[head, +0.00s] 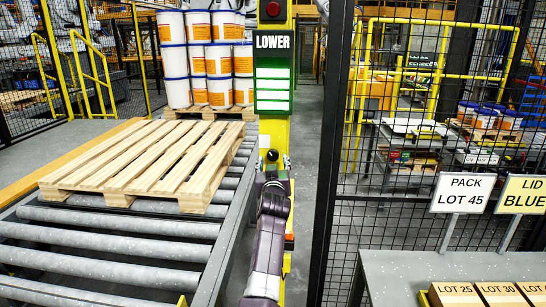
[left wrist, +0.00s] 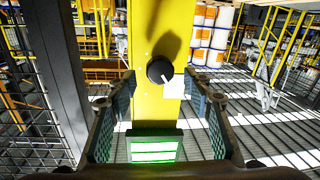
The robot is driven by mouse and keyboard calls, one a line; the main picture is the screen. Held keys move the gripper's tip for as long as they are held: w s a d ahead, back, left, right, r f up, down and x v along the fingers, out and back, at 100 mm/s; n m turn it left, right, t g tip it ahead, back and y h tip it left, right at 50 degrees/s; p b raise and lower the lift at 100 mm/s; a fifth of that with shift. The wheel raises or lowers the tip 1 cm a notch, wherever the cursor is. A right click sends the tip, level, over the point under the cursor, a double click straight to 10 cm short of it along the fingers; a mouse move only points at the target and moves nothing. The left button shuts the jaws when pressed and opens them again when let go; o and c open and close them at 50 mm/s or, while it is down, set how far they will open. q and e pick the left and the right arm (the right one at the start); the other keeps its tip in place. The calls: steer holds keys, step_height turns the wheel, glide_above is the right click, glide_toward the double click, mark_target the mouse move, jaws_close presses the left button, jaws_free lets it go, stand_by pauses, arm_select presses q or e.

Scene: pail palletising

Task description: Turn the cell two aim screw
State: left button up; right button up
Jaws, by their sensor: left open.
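The aim screw, a round black knob (left wrist: 160,69) with a white pointer mark, sits on a yellow post (left wrist: 146,30) in the left wrist view. A small white plate (left wrist: 174,88) is beside it. My left gripper (left wrist: 163,88) is open, its two fingers spread on either side of the post, with the knob ahead between the fingertips and not gripped. My right gripper is not in view.
A wooden pallet (head: 150,160) lies on the roller conveyor (head: 100,245) at left. Stacked white-and-orange pails (head: 205,60) stand behind it. A mesh fence (head: 330,150) is right of the post. A grey table (head: 400,275) with lot boxes and sign cards is at front right.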

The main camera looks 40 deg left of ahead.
mark_target(273, 157)
arm_select(q)
steer(key=shift+x, duration=1.8)
steer(key=shift+c, duration=0.6)
steer(key=shift+d, duration=0.1)
steer(key=c, duration=1)
